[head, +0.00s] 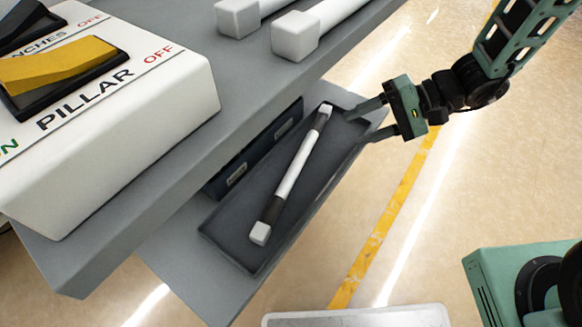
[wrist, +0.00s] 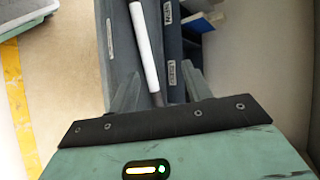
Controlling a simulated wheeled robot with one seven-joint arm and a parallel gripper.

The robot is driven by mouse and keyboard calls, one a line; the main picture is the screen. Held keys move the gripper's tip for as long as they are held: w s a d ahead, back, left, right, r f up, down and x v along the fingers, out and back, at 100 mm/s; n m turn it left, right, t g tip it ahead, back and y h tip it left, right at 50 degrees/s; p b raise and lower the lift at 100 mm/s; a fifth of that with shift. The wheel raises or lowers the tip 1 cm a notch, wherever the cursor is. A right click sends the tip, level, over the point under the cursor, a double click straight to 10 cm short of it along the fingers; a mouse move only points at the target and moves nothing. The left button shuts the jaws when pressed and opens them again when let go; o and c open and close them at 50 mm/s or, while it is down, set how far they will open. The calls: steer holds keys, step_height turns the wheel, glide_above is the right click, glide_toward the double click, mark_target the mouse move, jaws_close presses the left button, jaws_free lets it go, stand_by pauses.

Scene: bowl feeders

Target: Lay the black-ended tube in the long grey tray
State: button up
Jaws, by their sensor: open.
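The black-ended tube (head: 293,172) is white with black bands near its ends and pale square caps. It lies lengthwise inside the long grey tray (head: 208,238) on the lower shelf, and it also shows in the wrist view (wrist: 146,45). Its upper cap is close to the tray's far end. My gripper (head: 357,127) is open and empty at the tray's upper right end, its fingers apart from the tube. In the wrist view my gripper (wrist: 160,90) has its fingers spread on either side of the tube's near end, which the gripper body partly hides.
A dark blue labelled bin (head: 232,165) stands beside the tray under the upper grey shelf (head: 195,200). White square-capped tubes (head: 296,36) and a white switch box (head: 130,110) are on that shelf. Open floor (head: 450,200) lies to the right.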

steer(key=v, duration=0.6)
steer(key=shift+d+p, duration=0.25)
steer(key=shift+p, duration=0.15)
steer(key=shift+r, duration=0.1)
steer(key=s+a+r+n+h, duration=0.2)
steer(key=s+n+h, duration=0.15)
steer(key=s, duration=0.25)
steer(key=s+a+r+n+g+h, duration=0.1)
steer(key=s+a+r+n+h, duration=0.1)
steer(key=s+n+h, duration=0.3)
steer(key=s+a+r+n+h, duration=0.1)
steer(key=s+a+r+h, duration=0.15)
steer(key=s, duration=0.45)
step_height(320, 180, up, 23)
steer(key=t+p, duration=0.1)
steer(key=p, duration=2.1)
steer(key=shift+a+n+p, duration=0.15)
steer(key=shift+n+p, duration=0.25)
steer(key=shift+n, duration=0.05)
